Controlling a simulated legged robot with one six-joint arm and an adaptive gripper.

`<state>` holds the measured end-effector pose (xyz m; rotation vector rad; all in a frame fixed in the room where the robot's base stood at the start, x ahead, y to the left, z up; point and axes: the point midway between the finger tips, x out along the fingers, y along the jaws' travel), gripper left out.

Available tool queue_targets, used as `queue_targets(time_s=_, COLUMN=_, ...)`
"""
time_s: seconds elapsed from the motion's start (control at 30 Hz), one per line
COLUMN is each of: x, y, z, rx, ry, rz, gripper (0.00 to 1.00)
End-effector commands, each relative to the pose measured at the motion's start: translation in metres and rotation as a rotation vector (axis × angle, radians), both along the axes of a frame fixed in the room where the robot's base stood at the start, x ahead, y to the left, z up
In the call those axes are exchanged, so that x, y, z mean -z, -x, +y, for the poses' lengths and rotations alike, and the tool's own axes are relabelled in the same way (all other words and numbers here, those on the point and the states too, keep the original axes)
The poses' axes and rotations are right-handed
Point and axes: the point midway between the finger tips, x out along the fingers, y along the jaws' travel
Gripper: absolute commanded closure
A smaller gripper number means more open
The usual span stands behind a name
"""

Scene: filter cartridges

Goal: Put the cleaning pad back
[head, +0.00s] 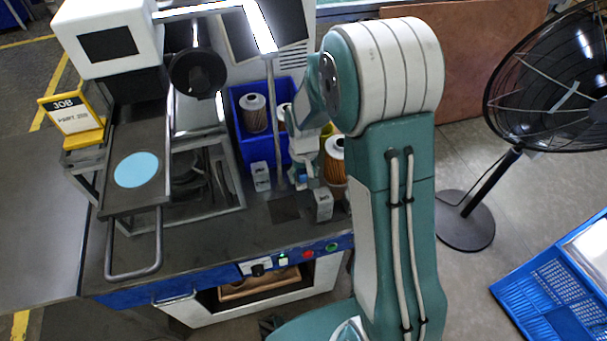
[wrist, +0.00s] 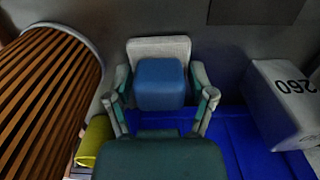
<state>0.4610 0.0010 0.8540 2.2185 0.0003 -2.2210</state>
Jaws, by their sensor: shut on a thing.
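A blue block with a pale grey slab at its far side, which I take to be the cleaning pad (wrist: 160,84), sits between my fingertips in the wrist view. My gripper (wrist: 160,76) is shut on it, one finger on each side. In the head view my gripper (head: 304,181) is low over the bench, beside an orange pleated cartridge, and a bit of blue shows there. My arm partly hides this spot. I cannot tell whether the pad touches the surface below.
The orange pleated cartridge (wrist: 45,95) stands close at left in the wrist view, with a yellow-green object (wrist: 92,140) near it. A grey block marked 260 (wrist: 285,105) is at right. A blue bin (head: 263,150) holds pale cartridges. A lamp post (head: 273,110) rises beside my gripper.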

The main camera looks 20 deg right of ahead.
Motion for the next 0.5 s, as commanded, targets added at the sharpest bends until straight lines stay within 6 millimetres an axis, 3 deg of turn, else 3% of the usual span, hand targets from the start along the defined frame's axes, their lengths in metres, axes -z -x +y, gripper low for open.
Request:
queue_targets(time_s=0.07, x=0.0017, y=0.0001, z=0.0, rx=0.0, ry=0.0, rz=0.001, gripper=0.74)
queue_targets(time_s=0.1, x=0.0018, y=0.0, z=0.0, rx=0.0, ry=0.0, rz=0.0, gripper=0.21)
queue_targets(time_s=0.17, x=0.0016, y=0.0, z=0.0001, rx=0.0, ry=0.0, rz=0.0, gripper=0.0)
queue_targets(time_s=0.5, x=0.0015, y=0.0001, z=0.0001, rx=0.0, ry=0.0, rz=0.001, gripper=0.0)
